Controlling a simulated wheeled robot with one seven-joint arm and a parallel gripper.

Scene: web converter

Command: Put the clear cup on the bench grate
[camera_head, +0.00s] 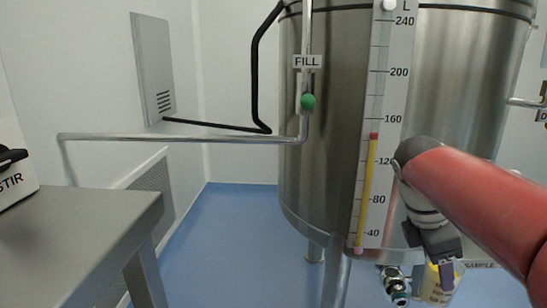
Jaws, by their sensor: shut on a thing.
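My gripper (447,277) is at the lower right, pointing down in front of the steel tank. It is shut on a small clear cup (434,292) with yellow contents and small dark print. The gripper's fingers cover part of the cup, and the cup's lower end is near the picture's bottom edge. The cup looks about upright, close to the right of a sample valve (396,286). A grey bench (75,225) stands at the left; no grate shows on its visible part.
The large steel tank (325,130) with its level gauge (378,130) fills the centre and right. A FILL pipe (190,137) with a green knob (308,101) runs left above the bench. A STIR box (14,170) sits on the bench. Blue floor (235,235) is clear between.

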